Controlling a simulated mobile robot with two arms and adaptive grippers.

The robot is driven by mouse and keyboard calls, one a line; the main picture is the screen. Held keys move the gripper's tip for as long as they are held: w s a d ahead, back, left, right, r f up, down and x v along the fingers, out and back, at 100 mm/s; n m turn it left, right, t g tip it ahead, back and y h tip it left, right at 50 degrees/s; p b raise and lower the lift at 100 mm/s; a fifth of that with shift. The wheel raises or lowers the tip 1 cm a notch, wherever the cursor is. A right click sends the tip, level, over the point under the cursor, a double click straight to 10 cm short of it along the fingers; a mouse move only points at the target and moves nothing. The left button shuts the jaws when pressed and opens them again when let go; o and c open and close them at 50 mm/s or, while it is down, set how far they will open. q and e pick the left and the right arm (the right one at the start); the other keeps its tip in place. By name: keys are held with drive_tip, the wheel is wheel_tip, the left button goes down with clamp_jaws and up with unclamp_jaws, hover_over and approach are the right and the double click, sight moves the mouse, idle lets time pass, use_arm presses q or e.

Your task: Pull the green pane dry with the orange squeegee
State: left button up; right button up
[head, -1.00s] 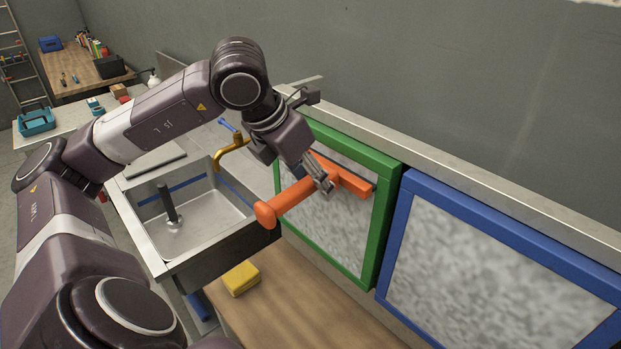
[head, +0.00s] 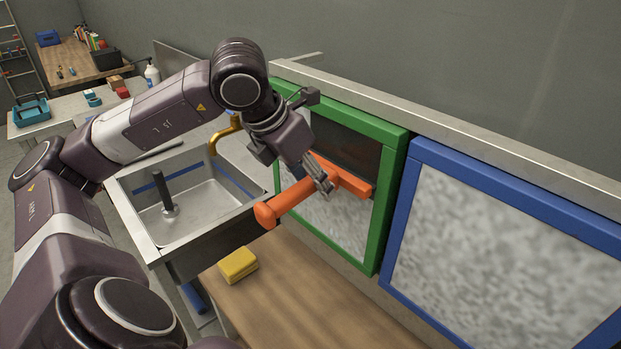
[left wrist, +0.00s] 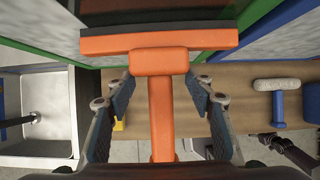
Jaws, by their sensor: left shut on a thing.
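My left gripper (head: 322,180) is shut on the handle of the orange squeegee (head: 288,202). In the left wrist view the squeegee's wide head (left wrist: 158,40) lies across the pane, with its handle between my two fingers (left wrist: 160,112). The green pane (head: 393,170) has a green frame. Its surface is dark and clear above the squeegee head and mottled grey below it. The squeegee appears to touch the pane; the exact contact edge is hidden. A dark jointed part at the lower right of the left wrist view may be my right gripper (left wrist: 290,150); its jaws are unclear.
A blue-framed pane (head: 402,235), mottled grey all over, stands right of the green one. A wooden bench (head: 300,295) below holds a yellow sponge (head: 238,265). A steel sink (head: 190,215) with a brass tap (head: 222,138) is at left. A blue-handled white tool (left wrist: 278,88) lies on the bench.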

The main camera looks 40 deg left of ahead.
use_arm(q)
drive_tip(key=shift+f+b, duration=1.7)
drive_tip(key=shift+b, duration=0.1)
wheel_tip(320, 180, down, 17)
drive_tip(key=b, duration=1.6)
drive_tip(key=shift+b, duration=0.35)
